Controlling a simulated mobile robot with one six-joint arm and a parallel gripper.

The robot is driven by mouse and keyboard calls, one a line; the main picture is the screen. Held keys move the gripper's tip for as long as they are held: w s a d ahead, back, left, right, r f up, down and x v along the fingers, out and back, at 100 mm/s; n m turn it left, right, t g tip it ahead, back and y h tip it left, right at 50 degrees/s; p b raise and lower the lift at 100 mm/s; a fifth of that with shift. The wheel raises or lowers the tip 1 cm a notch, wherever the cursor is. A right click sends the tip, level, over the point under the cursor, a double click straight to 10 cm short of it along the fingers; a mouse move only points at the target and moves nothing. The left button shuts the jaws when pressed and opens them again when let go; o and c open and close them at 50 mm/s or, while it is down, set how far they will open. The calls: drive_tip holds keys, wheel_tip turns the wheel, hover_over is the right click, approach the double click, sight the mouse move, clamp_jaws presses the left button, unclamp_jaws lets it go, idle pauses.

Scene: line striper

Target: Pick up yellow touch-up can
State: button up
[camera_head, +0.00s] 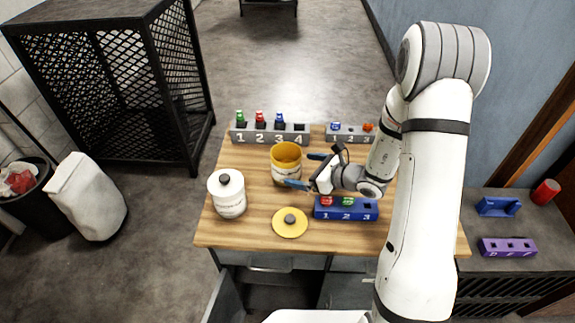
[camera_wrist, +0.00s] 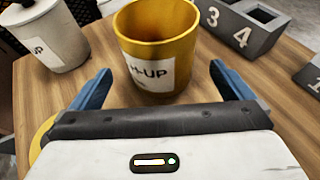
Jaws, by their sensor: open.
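The yellow touch-up can (camera_head: 286,158) stands upright and open-topped on the wooden table. Its white label, reading "-UP" in part, faces my gripper in the wrist view, where the can (camera_wrist: 185,62) stands just beyond the fingertips. My gripper (camera_head: 305,170) is open, with its blue fingers spread to either side of the can's near side. Nothing is between the fingers in the wrist view (camera_wrist: 160,72). A yellow lid (camera_head: 290,224) with a dark knob lies flat on the table in front of the can.
A white lidded can (camera_head: 228,196) stands left of the yellow can. A grey numbered rack (camera_head: 270,135) is behind it, and a smaller grey rack (camera_head: 350,137) is to the right. A blue numbered rack (camera_head: 346,212) sits below my gripper. The table (camera_head: 255,238) is bare at its front left.

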sight(286, 157)
drive_tip(key=p+x, duration=0.1)
drive_tip(key=x, duration=0.4)
drive_tip(key=shift+w+a, duration=0.1)
drive_tip(key=shift+a, duration=0.05)
drive_tip(key=shift+c, duration=0.2)
drive_tip(key=c, duration=1.2)
